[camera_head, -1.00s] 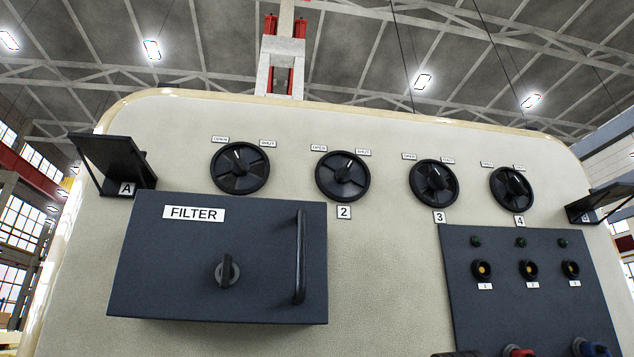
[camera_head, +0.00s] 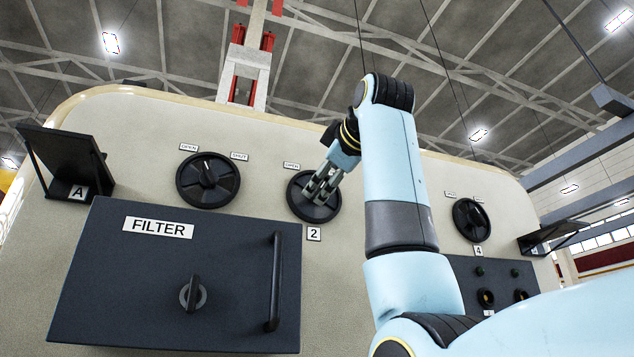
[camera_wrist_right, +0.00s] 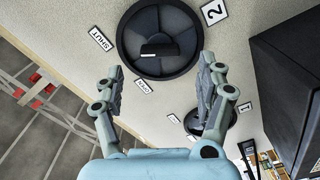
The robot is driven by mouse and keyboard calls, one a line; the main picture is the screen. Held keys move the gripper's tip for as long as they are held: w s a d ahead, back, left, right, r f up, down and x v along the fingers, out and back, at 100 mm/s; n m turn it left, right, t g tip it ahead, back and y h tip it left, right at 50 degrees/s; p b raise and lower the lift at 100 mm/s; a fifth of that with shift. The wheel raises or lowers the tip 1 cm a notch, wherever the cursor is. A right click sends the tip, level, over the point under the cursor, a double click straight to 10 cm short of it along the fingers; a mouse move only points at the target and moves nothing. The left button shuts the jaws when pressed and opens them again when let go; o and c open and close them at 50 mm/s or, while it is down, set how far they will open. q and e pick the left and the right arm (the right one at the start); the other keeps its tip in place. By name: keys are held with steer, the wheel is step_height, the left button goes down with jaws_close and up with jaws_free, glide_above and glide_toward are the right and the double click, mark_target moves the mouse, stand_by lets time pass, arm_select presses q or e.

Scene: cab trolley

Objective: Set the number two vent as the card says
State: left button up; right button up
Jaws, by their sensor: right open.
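The number two vent (camera_head: 298,206) is a round black dial on the cream panel, with an OPEN label at its upper left and a 2 plate (camera_head: 313,233) below. My right gripper (camera_head: 320,185) is in front of it and hides part of its face and its SHUT label. In the right wrist view the vent (camera_wrist_right: 184,30) shows whole, with a raised bar knob (camera_wrist_right: 158,48) across its middle. The open fingers of my right gripper (camera_wrist_right: 162,68) stand on either side, apart from the knob, with nothing between them. No readable card shows. My left gripper is out of view.
Vent 1 (camera_head: 208,181) is left of vent 2; vent 4 (camera_head: 471,220) is at right. My right arm hides vent 3. The dark FILTER box (camera_head: 120,280) juts out below, with a handle (camera_head: 275,282). A black holder marked A (camera_head: 68,160) is at far left.

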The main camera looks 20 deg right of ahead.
mark_target(318, 189)
steer(key=w+p, duration=0.2)
steer(key=w, duration=0.3)
steer(key=shift+w+a, duration=0.15)
steer(key=shift+w, duration=0.25)
steer(key=c, duration=1.2)
steer(key=shift+o, duration=0.2)
